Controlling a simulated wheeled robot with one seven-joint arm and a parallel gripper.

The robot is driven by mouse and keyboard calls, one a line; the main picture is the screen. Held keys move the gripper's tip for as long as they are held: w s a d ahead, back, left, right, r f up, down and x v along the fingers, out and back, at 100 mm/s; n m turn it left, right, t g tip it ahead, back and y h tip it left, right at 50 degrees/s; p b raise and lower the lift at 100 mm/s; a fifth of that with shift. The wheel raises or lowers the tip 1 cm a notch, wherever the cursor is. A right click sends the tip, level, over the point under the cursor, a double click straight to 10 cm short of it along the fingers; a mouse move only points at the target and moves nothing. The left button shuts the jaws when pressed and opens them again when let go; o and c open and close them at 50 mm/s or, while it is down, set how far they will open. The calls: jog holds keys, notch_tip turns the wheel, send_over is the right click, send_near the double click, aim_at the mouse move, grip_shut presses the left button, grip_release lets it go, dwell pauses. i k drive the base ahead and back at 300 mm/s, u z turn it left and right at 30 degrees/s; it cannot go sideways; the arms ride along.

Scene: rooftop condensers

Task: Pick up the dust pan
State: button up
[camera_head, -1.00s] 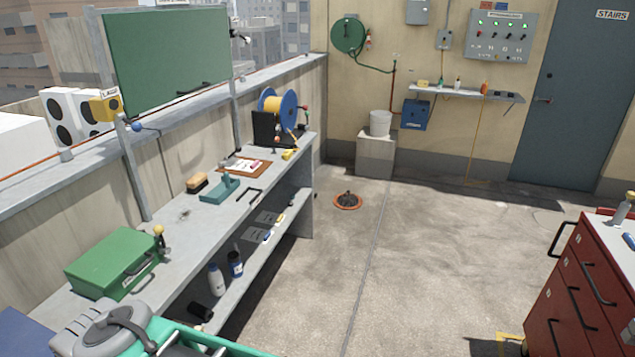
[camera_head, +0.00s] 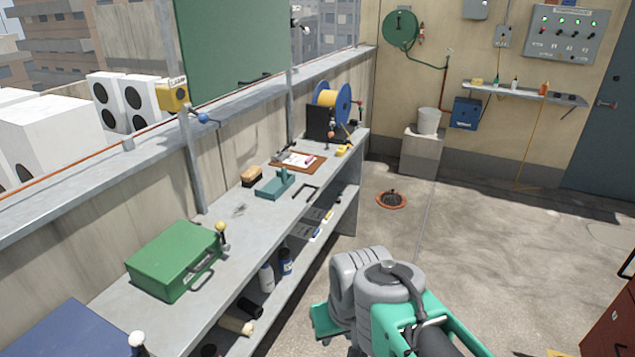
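The dust pan (camera_head: 274,184) looks like a teal, flat piece with a raised part at its right end. It lies on the grey bench top (camera_head: 222,243), near the middle of the bench's length. A brown-topped brush (camera_head: 251,176) lies just to its left, and a dark bent handle or bracket lies to its right. My grey and teal arm fills the bottom centre, in front of the bench and well apart from the dust pan. The fingertips of my gripper cannot be made out in this view.
A green case (camera_head: 175,258) stands on the near bench top. A clipboard (camera_head: 298,160) and a yellow cable reel (camera_head: 332,101) are farther along. Bottles stand on the lower shelf. An orange-rimmed floor drain (camera_head: 391,199) lies on otherwise mostly clear floor. A red cabinet (camera_head: 610,310) is at lower right.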

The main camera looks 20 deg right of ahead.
aim_at(272, 192)
jog(key=z, duration=1.2)
jog(key=i, duration=1.85)
jog(key=u, duration=3.7)
jog(key=i, duration=0.5)
jog(key=u, duration=0.05)
